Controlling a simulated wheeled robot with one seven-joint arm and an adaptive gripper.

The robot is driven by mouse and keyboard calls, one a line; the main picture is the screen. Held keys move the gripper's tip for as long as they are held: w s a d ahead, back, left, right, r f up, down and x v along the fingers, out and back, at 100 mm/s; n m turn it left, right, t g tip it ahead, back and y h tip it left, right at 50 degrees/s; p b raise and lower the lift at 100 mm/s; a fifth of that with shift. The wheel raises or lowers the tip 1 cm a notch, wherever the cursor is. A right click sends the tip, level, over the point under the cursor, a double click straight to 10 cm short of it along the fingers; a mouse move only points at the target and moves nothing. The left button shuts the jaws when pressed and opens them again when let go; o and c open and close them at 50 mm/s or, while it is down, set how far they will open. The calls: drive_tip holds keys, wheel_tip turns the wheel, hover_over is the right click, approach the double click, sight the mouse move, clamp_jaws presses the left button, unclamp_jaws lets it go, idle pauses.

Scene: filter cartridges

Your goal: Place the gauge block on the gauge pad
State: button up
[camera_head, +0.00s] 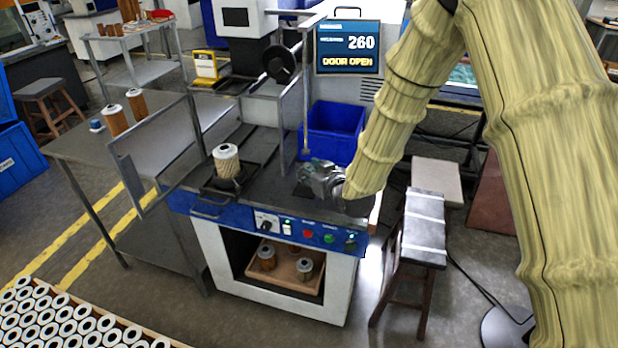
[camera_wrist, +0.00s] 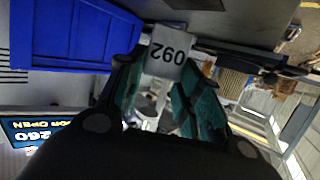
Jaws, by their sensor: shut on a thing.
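The gauge block (camera_wrist: 165,52) is a pale grey block marked 260, upside down in the wrist view. My gripper (camera_wrist: 163,80) is shut on it, with a teal finger on each side. In the head view my gripper (camera_head: 312,172) is over the right part of the machine's dark worktop (camera_head: 262,195), in front of the blue bin. There the block cannot be told apart from the fingers. I cannot pick out the gauge pad for certain in either view. The machine's display (camera_head: 347,46) reads 260 and DOOR OPEN.
A white filter cartridge (camera_head: 227,161) stands in a dark fixture left of my gripper. The clear door (camera_head: 150,155) is swung out left. The blue bin (camera_head: 334,130) stands behind; it also shows in the wrist view (camera_wrist: 75,35). A wooden tray (camera_head: 284,277) with cartridges is below.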

drive_tip(key=shift+w+a, duration=0.2)
drive_tip(key=shift+w, duration=0.15)
drive_tip(key=shift+f+p, duration=0.5)
drive_tip(key=shift+f, duration=1.25)
drive_tip(key=shift+f, duration=0.2)
drive_tip(key=o, duration=1.3)
drive_tip(key=shift+c, duration=0.2)
drive_tip(key=shift+r, duration=0.2)
drive_tip(key=b+v, duration=0.2)
drive_tip(key=v, duration=1)
